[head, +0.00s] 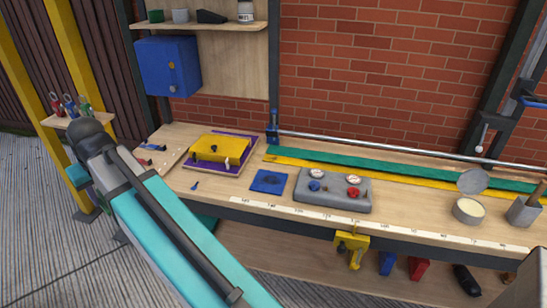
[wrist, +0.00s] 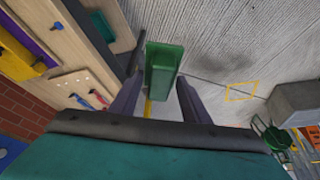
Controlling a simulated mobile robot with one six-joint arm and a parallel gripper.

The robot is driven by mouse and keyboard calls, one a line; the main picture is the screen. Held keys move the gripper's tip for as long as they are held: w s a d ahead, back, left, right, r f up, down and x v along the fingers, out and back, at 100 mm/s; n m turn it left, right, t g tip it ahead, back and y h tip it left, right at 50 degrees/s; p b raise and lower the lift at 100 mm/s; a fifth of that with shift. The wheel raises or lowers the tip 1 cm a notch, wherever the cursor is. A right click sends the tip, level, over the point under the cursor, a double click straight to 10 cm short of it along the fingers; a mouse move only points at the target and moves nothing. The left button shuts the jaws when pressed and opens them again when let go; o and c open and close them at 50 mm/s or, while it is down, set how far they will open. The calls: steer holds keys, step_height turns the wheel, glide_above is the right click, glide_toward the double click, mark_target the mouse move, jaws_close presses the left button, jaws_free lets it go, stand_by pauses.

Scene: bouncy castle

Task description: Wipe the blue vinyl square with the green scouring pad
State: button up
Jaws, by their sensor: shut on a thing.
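The blue vinyl square (head: 269,182) lies flat on the workbench, left of the grey gauge block; a darker patch shows on its middle. In the wrist view my gripper (wrist: 160,84) is shut on a green block-like thing, which I take to be the green scouring pad (wrist: 164,64). It sits between both fingers and sticks out past them, over the paved ground. In the head view my arm reaches to the left, beyond the bench's left end; the fingers and pad are hidden there. The gripper is well apart from the blue square.
The workbench (head: 420,221) carries a yellow piece on a purple mat (head: 243,145), a grey gauge block (head: 322,190), a round open tin (head: 468,210) and long green and yellow strips. A small shelf with coloured tools (head: 78,118) stands at the left. The bench around the blue square is mostly clear.

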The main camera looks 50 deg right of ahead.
steer(key=shift+w, duration=0.1)
steer(key=s+d+f+n+y+p, duration=0.1)
steer(key=s+d+f+p, duration=0.1)
steer(key=d, duration=1.2)
steer(key=s+d+f+n+p, duration=0.1)
steer(key=s+d+f+p, duration=0.15)
steer(key=d, duration=1.25)
steer(key=s+d+f+n+p, duration=0.1)
steer(key=s+d, duration=0.8)
steer(key=d, duration=0.3)
steer(key=s+d+f+n+p, duration=0.1)
steer(key=s+d+f, duration=0.1)
steer(key=s+d, duration=0.7)
steer(key=shift+d+f+n+y, duration=0.25)
steer(key=shift+d+n+y, duration=0.15)
steer(key=shift+d, duration=1.25)
